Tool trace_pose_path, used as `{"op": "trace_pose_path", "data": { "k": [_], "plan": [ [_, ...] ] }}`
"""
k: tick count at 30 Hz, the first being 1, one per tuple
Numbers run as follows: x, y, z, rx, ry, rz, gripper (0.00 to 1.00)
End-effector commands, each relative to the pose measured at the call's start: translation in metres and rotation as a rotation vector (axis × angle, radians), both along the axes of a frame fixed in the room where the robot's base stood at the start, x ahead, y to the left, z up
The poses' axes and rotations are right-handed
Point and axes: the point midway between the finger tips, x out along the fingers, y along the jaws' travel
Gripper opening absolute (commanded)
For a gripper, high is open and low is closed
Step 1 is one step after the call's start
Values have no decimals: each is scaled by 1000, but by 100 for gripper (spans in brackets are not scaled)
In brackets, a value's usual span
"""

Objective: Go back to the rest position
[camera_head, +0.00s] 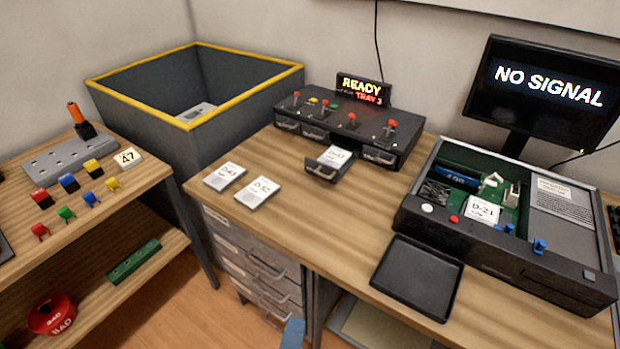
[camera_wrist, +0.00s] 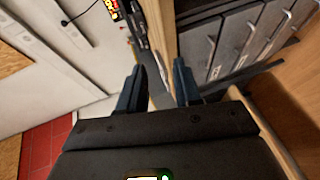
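My gripper (camera_wrist: 158,68) shows in the wrist view with its two dark blue fingers apart. I see nothing held between them. The wrist view is turned on its side, with the grey drawer unit (camera_wrist: 235,40) beyond the fingers at the upper right. In the head view, a small blue piece at the bottom edge, in front of the drawers, may be part of my gripper; most of the arm is out of that picture.
A wooden desk (camera_head: 290,215) holds a black tray (camera_head: 418,278), an open device case (camera_head: 500,262), a monitor (camera_head: 540,95) and a switch box (camera_head: 350,125) with one drawer (camera_head: 322,170) pulled out. White cards (camera_head: 258,192) lie at left. A yellow-rimmed bin (camera_head: 150,115) stands behind a shelf (camera_head: 150,178).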

Motion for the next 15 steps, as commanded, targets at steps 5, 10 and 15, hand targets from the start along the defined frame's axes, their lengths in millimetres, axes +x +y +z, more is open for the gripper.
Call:
{"op": "trace_pose_path", "data": {
  "k": [5, 10, 15],
  "plan": [
    [-8, -13, -16, 46, 54, 9, 33],
    [-21, -29, -33, 116, 116, 21, 33],
    [-40, -51, -52, 226, 192, 27, 33]
  ]
}}
